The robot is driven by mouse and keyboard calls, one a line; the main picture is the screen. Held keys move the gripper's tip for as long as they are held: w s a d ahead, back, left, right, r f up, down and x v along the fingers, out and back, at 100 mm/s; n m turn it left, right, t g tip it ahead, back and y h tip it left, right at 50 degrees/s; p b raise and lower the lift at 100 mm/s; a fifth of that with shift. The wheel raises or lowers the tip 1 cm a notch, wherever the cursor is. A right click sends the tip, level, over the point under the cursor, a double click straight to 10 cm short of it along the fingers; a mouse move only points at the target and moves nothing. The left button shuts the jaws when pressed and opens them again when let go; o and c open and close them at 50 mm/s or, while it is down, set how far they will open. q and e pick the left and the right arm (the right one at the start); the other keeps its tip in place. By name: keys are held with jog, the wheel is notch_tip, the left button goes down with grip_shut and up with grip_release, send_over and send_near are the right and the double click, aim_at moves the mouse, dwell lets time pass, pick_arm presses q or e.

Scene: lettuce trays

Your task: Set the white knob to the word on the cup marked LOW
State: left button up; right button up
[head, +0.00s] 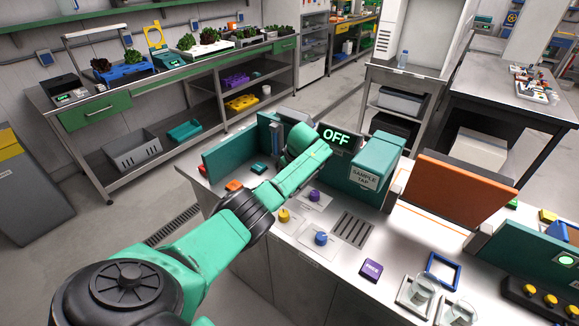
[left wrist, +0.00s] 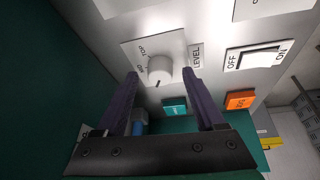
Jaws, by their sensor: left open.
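The white knob (left wrist: 159,73) shows in the left wrist view on a pale plate marked LEVEL (left wrist: 196,56). In the head view my green left hand (head: 303,157) reaches to the panel and hides the knob. Two clear cups (head: 422,291) (head: 459,314) stand at the front right; I cannot read a mark on them.
In the left wrist view a white OFF/ON rocker switch (left wrist: 260,58), an orange button (left wrist: 240,99) and a teal button (left wrist: 174,106) are close by. A teal SAMPLE TAP box (head: 375,160) and coloured knobs (head: 321,238) stand on the bench.

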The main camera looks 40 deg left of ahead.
pick_arm(q)
jog(key=b+v, duration=0.1)
jog(key=v, duration=1.3)
jog(key=shift+w+f, duration=0.1)
